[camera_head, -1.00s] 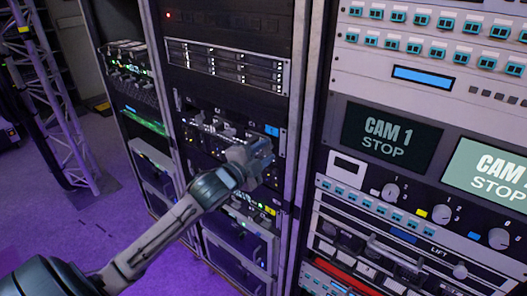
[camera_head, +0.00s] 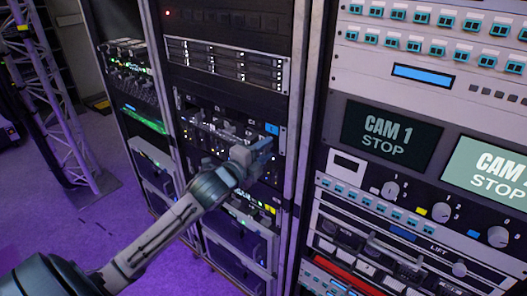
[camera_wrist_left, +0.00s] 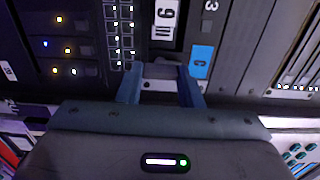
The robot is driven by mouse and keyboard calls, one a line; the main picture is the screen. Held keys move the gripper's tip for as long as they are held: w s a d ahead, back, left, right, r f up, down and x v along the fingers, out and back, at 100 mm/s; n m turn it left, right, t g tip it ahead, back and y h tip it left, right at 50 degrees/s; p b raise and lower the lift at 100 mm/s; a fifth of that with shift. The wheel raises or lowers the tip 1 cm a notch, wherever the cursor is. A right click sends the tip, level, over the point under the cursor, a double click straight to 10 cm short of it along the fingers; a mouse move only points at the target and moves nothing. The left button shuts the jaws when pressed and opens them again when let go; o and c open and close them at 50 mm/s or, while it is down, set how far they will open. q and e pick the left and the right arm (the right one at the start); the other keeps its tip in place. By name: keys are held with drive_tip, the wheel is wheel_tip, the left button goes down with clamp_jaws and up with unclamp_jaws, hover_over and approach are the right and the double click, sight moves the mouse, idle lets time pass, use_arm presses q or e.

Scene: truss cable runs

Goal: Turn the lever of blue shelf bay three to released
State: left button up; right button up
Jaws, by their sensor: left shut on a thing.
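My left gripper (camera_head: 264,152) reaches from the lower left to the right part of the middle rack's dark shelf of modules, just below a small blue label (camera_head: 272,129). In the left wrist view its two fingers (camera_wrist_left: 160,88) are shut on a small dark grey piece (camera_wrist_left: 160,71), which I take for the lever. The fingers and hand hide most of it, so its angle is hard to tell. The blue label (camera_wrist_left: 202,55) also shows beside the right finger, and a white label with bars (camera_wrist_left: 164,20) lies above the fingers. My right gripper is not in view.
A silver-fronted unit (camera_head: 226,65) sits above the shelf in the same rack. At the right stands a rack with CAM 1 STOP screens (camera_head: 391,136) and knobs. A truss tower (camera_head: 65,110) stands at the left, with open purple floor (camera_head: 90,245) in front.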

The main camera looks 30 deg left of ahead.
use_arm(q)
drive_tip(key=o, duration=1)
drive_tip(key=shift+s, duration=0.1)
drive_tip(key=shift+s+a, duration=0.2)
drive_tip(key=shift+s, duration=2.45)
drive_tip(key=shift+s+a, duration=0.2)
drive_tip(key=shift+s, duration=2.4)
